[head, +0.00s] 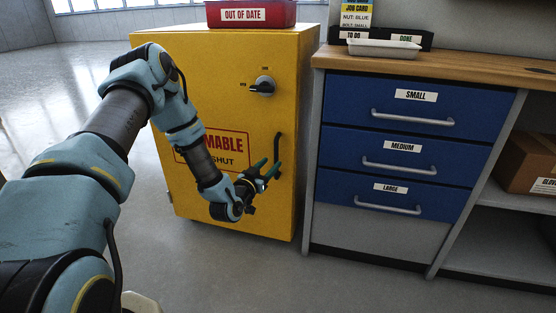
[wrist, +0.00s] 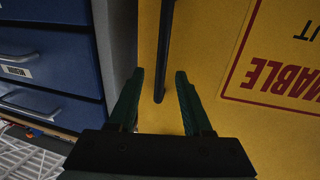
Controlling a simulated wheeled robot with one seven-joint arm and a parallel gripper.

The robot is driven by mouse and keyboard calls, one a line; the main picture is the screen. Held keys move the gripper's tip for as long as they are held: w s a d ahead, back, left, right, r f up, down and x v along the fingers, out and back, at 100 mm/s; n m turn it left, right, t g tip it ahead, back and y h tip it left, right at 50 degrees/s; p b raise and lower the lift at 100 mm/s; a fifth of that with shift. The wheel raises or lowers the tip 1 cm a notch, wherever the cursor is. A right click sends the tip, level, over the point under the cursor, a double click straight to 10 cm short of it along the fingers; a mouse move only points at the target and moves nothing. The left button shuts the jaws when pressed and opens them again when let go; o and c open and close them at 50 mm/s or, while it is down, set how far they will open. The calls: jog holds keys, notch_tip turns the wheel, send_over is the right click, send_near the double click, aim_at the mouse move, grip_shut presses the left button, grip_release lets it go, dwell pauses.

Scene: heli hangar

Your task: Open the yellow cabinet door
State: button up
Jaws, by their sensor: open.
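The yellow cabinet (head: 230,90) stands left of the drawer unit, with its door closed as far as I can see. A black rotary knob (head: 263,86) is on the upper part of its front. A dark vertical bar handle (head: 277,150) is near the door's right edge. My gripper (head: 264,169) is open at the handle's lower part. In the wrist view, the handle (wrist: 163,60) ends between the two green fingers of my gripper (wrist: 160,85), with a gap on each side. The red warning label (wrist: 280,60) is partly hidden by my arm in the head view.
A red "OUT OF DATE" box (head: 250,13) sits on top of the cabinet. Blue drawers (head: 400,104) under a wooden worktop (head: 450,66) stand close to the right. A cardboard box (head: 530,163) is on a shelf. The floor in front and at left is clear.

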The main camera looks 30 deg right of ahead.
aim_at(275, 158)
jog(key=shift+x, duration=2.8)
jog(key=shift+c, duration=0.3)
grip_shut()
